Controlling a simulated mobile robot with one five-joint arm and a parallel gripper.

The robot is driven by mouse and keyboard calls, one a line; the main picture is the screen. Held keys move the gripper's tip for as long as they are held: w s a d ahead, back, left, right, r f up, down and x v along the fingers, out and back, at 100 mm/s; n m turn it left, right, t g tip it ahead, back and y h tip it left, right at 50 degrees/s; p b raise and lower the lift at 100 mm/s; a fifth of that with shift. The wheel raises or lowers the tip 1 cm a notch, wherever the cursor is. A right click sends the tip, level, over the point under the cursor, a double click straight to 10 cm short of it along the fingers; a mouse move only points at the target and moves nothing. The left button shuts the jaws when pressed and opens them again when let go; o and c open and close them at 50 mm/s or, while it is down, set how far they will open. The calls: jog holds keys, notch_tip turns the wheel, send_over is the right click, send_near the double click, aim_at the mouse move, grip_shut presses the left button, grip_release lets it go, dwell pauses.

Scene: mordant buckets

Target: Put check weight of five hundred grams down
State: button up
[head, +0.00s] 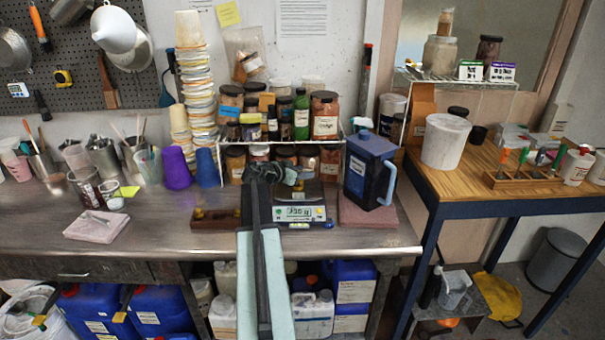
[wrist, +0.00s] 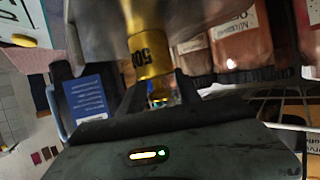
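The check weight (wrist: 150,55) is a brass-gold cylinder with a dark "500" marking, seen in the wrist view. My gripper (wrist: 155,92) has its two dark fingers on either side of the weight's lower end and is shut on it. In the head view my gripper (head: 268,172) is over the bench, in front of the jar shelf and just left of and above the digital scale (head: 300,213). A dark wooden block (head: 215,219) with small brass pieces lies left of the scale.
A dark blue jug (head: 369,172) stands on a reddish slab (head: 365,212) right of the scale. Jars crowd the wire shelf (head: 250,148) behind. Purple and blue cups (head: 176,168) stand to the left.

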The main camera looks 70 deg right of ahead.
jog(key=shift+r, duration=0.2)
jog(key=p+v, duration=0.4)
jog(key=v, duration=0.8)
jog(key=shift+p, duration=0.4)
